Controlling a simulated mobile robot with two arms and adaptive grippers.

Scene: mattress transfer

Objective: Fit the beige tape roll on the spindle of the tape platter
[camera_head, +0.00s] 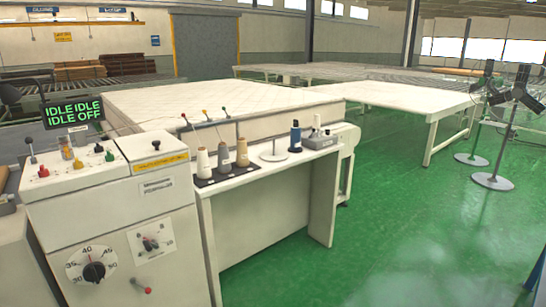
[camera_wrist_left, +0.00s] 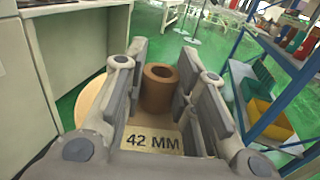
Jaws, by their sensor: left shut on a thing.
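In the left wrist view my left gripper (camera_wrist_left: 160,90) is closed on the upright brown hollow core (camera_wrist_left: 154,103) of the beige tape roll (camera_wrist_left: 90,102). The roll's wide beige face shows left of the fingers and beneath the core, with a "42 MM" label on it. The fingers hide much of the roll. In the head view a round white plate with a thin upright pin (camera_head: 273,156) stands on the machine's side table; it looks like the tape platter and its spindle, and the pin is bare. Neither gripper shows in the head view.
Several thread cones (camera_head: 223,157) stand left of the plate, and a dark blue spool (camera_head: 295,137) stands right of it. The control cabinet (camera_head: 120,200) is at left. In the left wrist view a blue shelf rack (camera_wrist_left: 285,95) with bins stands at right. Green floor is open at right.

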